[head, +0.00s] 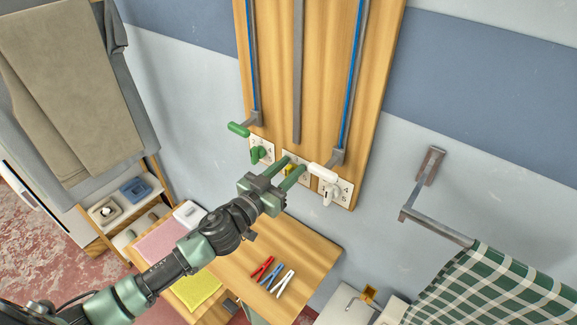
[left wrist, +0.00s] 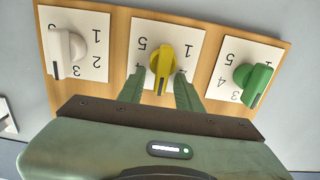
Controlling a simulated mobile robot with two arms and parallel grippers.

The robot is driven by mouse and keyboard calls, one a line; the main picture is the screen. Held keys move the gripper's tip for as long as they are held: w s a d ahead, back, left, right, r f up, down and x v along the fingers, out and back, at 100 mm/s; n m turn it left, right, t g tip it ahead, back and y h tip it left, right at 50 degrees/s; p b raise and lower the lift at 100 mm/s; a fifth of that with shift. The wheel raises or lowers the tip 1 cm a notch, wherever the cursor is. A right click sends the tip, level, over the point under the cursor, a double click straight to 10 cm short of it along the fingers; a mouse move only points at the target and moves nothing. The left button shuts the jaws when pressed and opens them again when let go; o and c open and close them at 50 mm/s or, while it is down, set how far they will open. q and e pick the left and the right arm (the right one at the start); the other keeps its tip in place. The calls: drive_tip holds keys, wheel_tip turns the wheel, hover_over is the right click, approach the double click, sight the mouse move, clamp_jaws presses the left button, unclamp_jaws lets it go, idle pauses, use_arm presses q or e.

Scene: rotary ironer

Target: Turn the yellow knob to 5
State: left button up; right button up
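The yellow knob (left wrist: 162,62) sits on the middle white number plate (left wrist: 190,40), which appears upside down in the left wrist view. The dark mark on the knob is at its lower end there, away from the 5 at the plate's upper left. The digit beside the mark is hidden. My left gripper (left wrist: 159,84) is open, with one green finger on each side of the knob's lower end and small gaps visible. My right gripper is not in view.
A green knob (head: 256,155) and a white knob (head: 328,191) flank the yellow one on the wooden board (head: 275,60). A table with clothespins (head: 273,275) stands below.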

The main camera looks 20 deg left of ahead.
use_arm(q)
clamp_jaws()
drive_tip(key=shift+s, duration=0.1)
drive_tip(key=shift+f, duration=0.15)
